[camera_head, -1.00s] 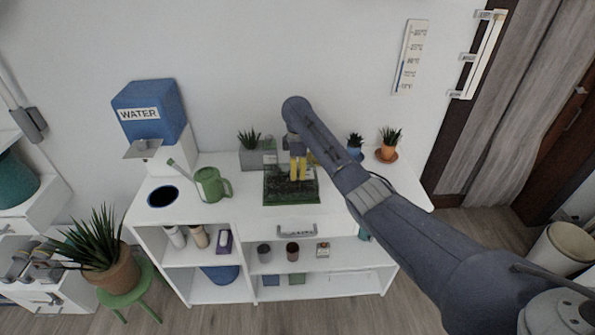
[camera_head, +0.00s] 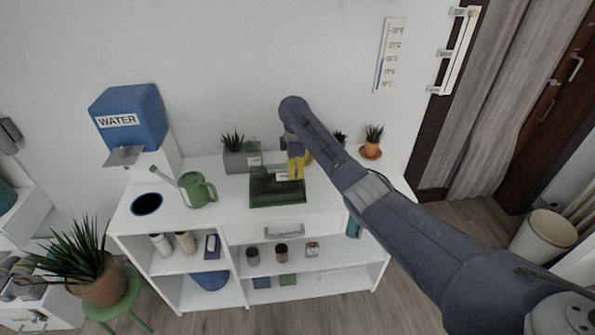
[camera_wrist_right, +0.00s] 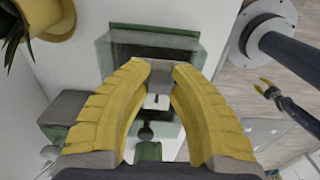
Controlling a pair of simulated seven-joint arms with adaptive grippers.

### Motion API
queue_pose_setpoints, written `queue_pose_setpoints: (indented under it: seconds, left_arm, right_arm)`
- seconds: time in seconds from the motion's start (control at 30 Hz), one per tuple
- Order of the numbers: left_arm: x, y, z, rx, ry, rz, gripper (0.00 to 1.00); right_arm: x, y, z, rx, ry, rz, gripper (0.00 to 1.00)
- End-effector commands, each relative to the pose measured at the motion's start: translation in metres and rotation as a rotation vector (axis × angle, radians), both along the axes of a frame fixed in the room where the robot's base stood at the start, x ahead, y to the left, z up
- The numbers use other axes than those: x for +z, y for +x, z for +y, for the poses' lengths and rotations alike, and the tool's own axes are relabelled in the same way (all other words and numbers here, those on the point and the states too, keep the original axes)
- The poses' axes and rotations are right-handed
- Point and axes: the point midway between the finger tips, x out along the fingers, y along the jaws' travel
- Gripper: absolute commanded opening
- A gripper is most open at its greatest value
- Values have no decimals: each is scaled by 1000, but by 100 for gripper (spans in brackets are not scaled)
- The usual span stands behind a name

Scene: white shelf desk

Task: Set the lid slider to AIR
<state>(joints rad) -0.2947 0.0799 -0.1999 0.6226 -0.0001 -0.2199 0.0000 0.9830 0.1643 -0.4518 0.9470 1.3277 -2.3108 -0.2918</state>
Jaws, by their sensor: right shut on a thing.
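A dark green tray box (camera_head: 262,200) with a clear, green-tinted cover stands on the white desk top (camera_head: 225,217). My right gripper (camera_head: 296,172), with yellow fingers, is over its back right part. In the right wrist view my right gripper (camera_wrist_right: 160,75) is shut on a small grey block (camera_wrist_right: 160,72), which looks like the lid slider, at the box (camera_wrist_right: 155,47). I cannot read any AIR mark, and the fingers hide part of the slider. At the right of the wrist view a small yellow-fingered gripper (camera_wrist_right: 267,89), apparently my left, hangs away from the desk.
A green watering can (camera_head: 200,190) and the blue WATER tank (camera_head: 131,117) stand to the left. A grey planter (camera_head: 238,160) is behind the box. An orange potted plant (camera_head: 371,150) is at the right. A drawer handle (camera_head: 284,231) is below the box.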

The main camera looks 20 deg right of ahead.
Motion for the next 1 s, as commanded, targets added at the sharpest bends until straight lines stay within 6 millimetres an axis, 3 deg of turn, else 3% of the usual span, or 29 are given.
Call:
queue_pose_setpoints:
  seconds: [0.17,0.2,0.4,0.77,1.0]
  left_arm:
    - [0,-5,0,0,0,6,33]
    - [0,-7,0,0,0,7,33]
    - [0,-9,0,0,1,11,33]
    - [0,-8,2,1,2,9,33]
    - [0,-7,1,0,1,8,33]
  right_arm:
    - [-1,0,-2,-2,-4,2,0]
    - [-1,0,-2,-2,-4,2,25]
    - [0,0,-2,-2,-3,0,47]
    - [6,0,-1,-2,-1,0,47]
    - [41,1,-1,-1,-2,-4,47]
